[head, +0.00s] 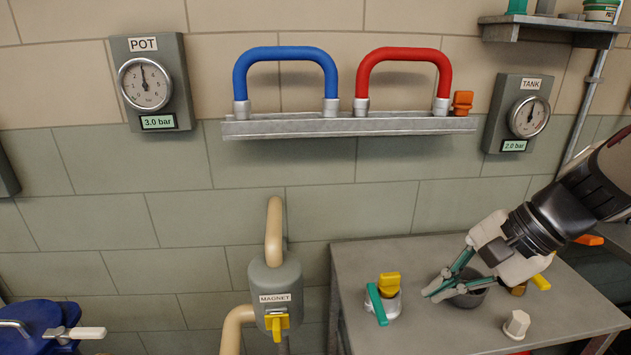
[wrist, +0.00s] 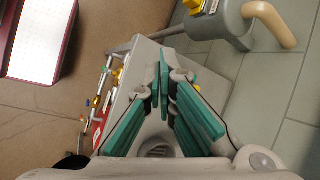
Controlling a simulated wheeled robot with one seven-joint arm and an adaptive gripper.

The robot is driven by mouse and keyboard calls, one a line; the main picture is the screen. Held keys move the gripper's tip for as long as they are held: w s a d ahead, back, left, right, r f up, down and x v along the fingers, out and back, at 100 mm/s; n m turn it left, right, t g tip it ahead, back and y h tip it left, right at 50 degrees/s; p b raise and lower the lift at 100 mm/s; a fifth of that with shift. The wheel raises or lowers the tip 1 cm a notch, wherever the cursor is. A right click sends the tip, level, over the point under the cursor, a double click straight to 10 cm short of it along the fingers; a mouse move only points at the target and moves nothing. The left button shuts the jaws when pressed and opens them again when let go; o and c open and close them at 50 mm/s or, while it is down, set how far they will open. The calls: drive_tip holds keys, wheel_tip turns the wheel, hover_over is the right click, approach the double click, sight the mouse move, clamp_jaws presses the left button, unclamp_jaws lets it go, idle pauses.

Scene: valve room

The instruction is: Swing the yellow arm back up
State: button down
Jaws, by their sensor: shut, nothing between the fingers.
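A yellow arm (head: 278,325) hangs down on the front of the grey housing labelled MAGNET (head: 275,278), left of the bench. In the wrist view the housing (wrist: 228,22) is at the top, with a yellow part (wrist: 193,5) on it cut by the frame edge. My gripper (head: 430,294) is over the bench, to the right of the yellow arm and well apart from it. Its teal fingers are together and empty; in the wrist view the fingertips (wrist: 163,75) meet mid-frame.
The grey bench (head: 355,270) carries a fitting with a teal lever (head: 376,304) and yellow cap (head: 389,283), a dark round cup (head: 468,296) by my fingers, and a pale knob (head: 516,324). Beige pipe (head: 237,330) joins the housing. A blue lidded vessel (head: 40,325) stands left.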

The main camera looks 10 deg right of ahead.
drive_tip(key=w+d+f+m+t+b, duration=0.1)
drive_tip(key=w+d+f+m+t, duration=0.25)
drive_tip(key=d+m, duration=0.4)
drive_tip(key=w+d+f+m+t+b, duration=0.25)
drive_tip(key=d+f+m, duration=0.25)
drive_tip(key=d, duration=0.5)
drive_tip(key=s+d+f+m+t+h, duration=0.1)
drive_tip(key=s+d+f+m+h, duration=0.1)
drive_tip(key=d, duration=0.3)
drive_tip(key=s+d+f+m+t+h, duration=0.2)
drive_tip(key=s+d+f+m, duration=0.1)
drive_tip(key=d+m, duration=0.2)
drive_tip(key=s+d+f+m+t+h+b, duration=0.1)
drive_tip(key=s+d+f+m+h, duration=0.1)
drive_tip(key=d, duration=0.5)
drive_tip(key=shift+s+d+f+m+t+h, duration=0.3)
drive_tip(key=shift+s+f+m+t, duration=0.15)
drive_tip(key=shift+f+m, duration=0.45)
drive_tip(key=shift+a, duration=0.1)
drive_tip(key=b+x, duration=0.1)
drive_tip(key=x, duration=0.9)
